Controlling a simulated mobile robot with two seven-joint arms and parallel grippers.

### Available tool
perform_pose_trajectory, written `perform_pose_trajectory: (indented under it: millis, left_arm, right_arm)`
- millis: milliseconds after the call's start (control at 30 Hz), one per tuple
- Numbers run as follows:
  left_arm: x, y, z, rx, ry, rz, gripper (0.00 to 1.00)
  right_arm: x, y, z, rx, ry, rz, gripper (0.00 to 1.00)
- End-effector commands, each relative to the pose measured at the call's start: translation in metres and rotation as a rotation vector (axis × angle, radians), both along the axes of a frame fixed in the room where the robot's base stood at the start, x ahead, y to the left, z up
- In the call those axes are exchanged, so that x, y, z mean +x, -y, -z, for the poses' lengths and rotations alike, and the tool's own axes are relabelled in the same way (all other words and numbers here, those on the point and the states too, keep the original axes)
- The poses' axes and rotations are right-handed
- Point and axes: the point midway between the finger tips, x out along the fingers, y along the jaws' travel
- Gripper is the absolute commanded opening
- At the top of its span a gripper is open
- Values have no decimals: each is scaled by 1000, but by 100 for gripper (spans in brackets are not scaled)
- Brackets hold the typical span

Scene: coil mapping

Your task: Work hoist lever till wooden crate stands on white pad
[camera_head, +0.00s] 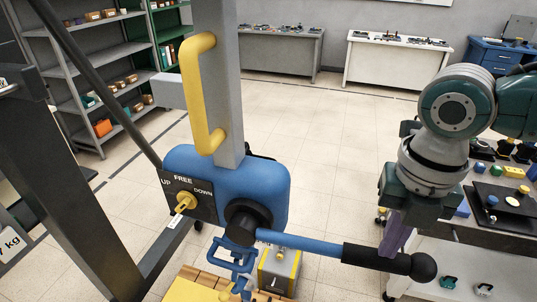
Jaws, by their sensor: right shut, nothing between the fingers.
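The blue hoist (265,182) hangs in the middle, with a plate (172,190) marked UP, FREE and DOWN and a yellow selector knob (186,202). I cannot tell which mark the knob points at. The hoist lever (305,243) reaches right to a black grip with a round end (423,267). My right gripper (394,243) points down at the black grip, shut and empty; its tips are partly hidden there, and contact cannot be told. Wooden slats, probably the crate (206,279), show below the hoist. I see no white pad. My left gripper is out of view.
A yellow handle (192,95) is on the grey post (228,75) above the hoist. A dark frame (75,195) stands left. A yellow-and-grey box (279,272) is below the lever. A bench (470,262) with parts stands right. Tiled floor behind is clear.

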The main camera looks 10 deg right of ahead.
Motion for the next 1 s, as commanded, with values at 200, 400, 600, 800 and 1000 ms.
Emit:
perform_pose_trajectory:
  millis: [200,400,600,800,1000]
  left_arm:
    - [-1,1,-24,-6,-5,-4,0]
    - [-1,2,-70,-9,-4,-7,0]
    - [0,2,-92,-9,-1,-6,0]
    - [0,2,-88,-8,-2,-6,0]
    - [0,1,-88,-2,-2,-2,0]
  right_arm:
    - [2,-3,-27,-3,-2,0,0]
    - [7,-11,-78,-1,-2,-1,0]
    - [10,-16,-104,-3,-2,0,0]
    - [10,-16,-99,-3,-2,0,0]
    - [10,-16,-99,-3,-2,0,0]
